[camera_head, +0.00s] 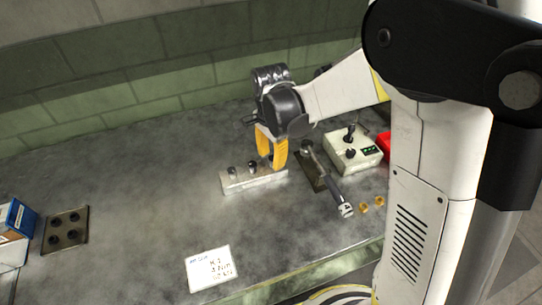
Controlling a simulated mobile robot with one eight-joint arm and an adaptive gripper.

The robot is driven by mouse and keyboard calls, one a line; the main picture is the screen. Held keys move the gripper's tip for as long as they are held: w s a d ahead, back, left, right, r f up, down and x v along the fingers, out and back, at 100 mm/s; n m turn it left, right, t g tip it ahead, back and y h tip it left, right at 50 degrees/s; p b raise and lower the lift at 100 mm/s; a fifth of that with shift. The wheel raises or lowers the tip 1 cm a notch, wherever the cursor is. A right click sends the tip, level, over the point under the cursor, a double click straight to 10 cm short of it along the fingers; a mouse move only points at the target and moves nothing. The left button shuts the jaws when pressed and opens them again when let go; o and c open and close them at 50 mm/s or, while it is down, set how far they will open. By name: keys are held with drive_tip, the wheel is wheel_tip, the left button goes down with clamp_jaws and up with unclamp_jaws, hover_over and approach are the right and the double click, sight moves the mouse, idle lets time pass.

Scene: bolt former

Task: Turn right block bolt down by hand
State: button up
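A pale metal block (238,185) lies on the grey bench top, with a row of bolts standing in it. The left bolt (232,172) and the middle bolt (252,167) stand upright and are in plain view. My gripper (272,160) points down over the right end of the block, its two yellow fingers apart. The fingers are at the right bolt's place and mostly hide that bolt. I cannot tell whether they touch it.
A control box (352,153) with knobs and a red object (384,144) stand behind. A note card (211,268) lies in front. A dark plate with holes (65,230) and a blue box (17,218) are left.

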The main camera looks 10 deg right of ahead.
sight(271, 159)
drive_tip(key=shift+r, duration=0.1)
wheel_tip(271, 159, up, 12)
idle(0.6)
idle(0.4)
